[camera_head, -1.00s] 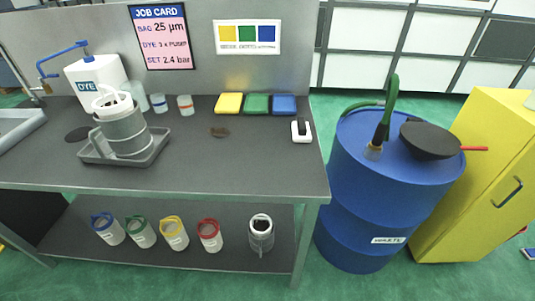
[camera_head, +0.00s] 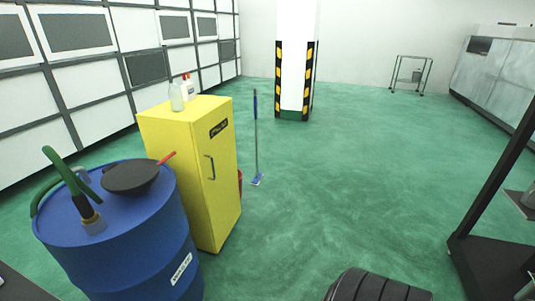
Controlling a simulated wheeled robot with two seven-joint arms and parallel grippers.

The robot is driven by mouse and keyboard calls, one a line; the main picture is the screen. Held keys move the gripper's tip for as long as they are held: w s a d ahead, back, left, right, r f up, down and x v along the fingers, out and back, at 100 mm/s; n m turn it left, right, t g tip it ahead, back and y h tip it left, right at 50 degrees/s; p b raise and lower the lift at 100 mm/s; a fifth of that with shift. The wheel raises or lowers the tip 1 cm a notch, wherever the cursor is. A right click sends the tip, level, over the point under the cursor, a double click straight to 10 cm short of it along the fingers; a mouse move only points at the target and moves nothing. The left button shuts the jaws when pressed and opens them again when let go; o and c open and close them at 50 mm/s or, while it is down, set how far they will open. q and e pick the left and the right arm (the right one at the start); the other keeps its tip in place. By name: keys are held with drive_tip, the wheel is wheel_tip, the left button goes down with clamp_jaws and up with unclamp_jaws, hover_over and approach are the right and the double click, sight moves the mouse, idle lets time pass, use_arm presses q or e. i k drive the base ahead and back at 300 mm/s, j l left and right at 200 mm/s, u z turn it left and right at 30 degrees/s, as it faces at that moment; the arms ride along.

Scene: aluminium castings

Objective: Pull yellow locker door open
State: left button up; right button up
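The yellow locker (camera_head: 168,160) stands left of the middle, just beyond the blue drum. Its door (camera_head: 221,178) faces right and looks shut. A dark vertical handle (camera_head: 210,168) is on the door's left part, and a dark label (camera_head: 218,128) is near its top. Neither of my grippers is in view.
A blue drum (camera_head: 125,235) with a black pan (camera_head: 130,176) and green hose on top stands in front of the locker's left side. Bottles (camera_head: 176,97) stand on the locker. A mop (camera_head: 256,140) stands behind it. Green floor (camera_head: 330,200) right of the door is clear. A dark frame (camera_head: 490,200) is at right.

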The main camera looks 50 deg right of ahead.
sight(213, 132)
drive_tip(key=z, duration=1.25)
drive_tip(key=i+l, duration=0.6)
drive_tip(key=i, duration=0.05)
